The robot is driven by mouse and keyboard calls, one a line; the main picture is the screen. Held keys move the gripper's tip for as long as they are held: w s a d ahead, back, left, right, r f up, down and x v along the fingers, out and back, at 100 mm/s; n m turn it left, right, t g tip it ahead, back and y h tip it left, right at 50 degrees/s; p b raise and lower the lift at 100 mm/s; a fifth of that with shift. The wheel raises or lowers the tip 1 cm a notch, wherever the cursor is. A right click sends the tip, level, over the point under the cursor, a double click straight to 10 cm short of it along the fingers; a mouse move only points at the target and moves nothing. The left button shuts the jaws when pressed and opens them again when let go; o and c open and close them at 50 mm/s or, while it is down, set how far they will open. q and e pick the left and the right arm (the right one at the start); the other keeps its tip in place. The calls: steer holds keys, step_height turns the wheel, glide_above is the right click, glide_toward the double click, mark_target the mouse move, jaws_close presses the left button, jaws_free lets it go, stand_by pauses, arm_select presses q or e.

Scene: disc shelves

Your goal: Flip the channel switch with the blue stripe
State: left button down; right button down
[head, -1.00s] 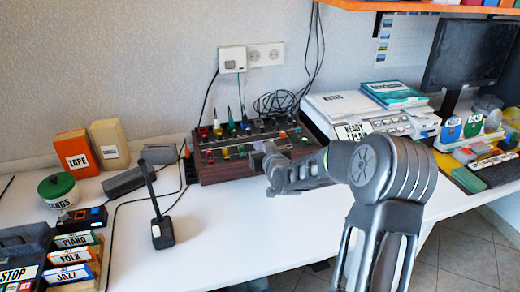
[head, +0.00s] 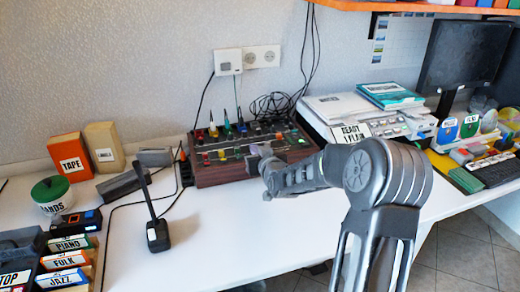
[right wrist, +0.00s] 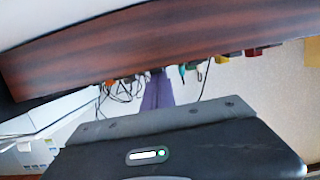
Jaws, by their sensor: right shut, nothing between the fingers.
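The mixer (head: 236,175) is a wood-sided box with a dark top at the back of the white desk. Small coloured knobs or switches stand in rows on its top, and plugs with cables are along its back. I cannot make out a blue stripe on any switch. My right gripper (head: 258,154) is shut and empty at the mixer's front right part; contact cannot be told. In the right wrist view the shut purple-grey fingers (right wrist: 157,92) show beside the mixer's wooden side (right wrist: 150,45), which fills the upper part and hides the panel. My left gripper is not in view.
A desk microphone (head: 157,230) stands at the front left of the mixer. The desk in front of the mixer is clear.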

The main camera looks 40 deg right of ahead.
steer(key=r, duration=0.1)
steer(key=r+p, duration=0.1)
steer(key=r, duration=0.2)
steer(key=shift+w+d+r, duration=0.1)
steer(key=shift+w, duration=0.2)
steer(key=r+v, duration=0.1)
steer(key=v, duration=0.9)
steer(key=shift+w, duration=0.15)
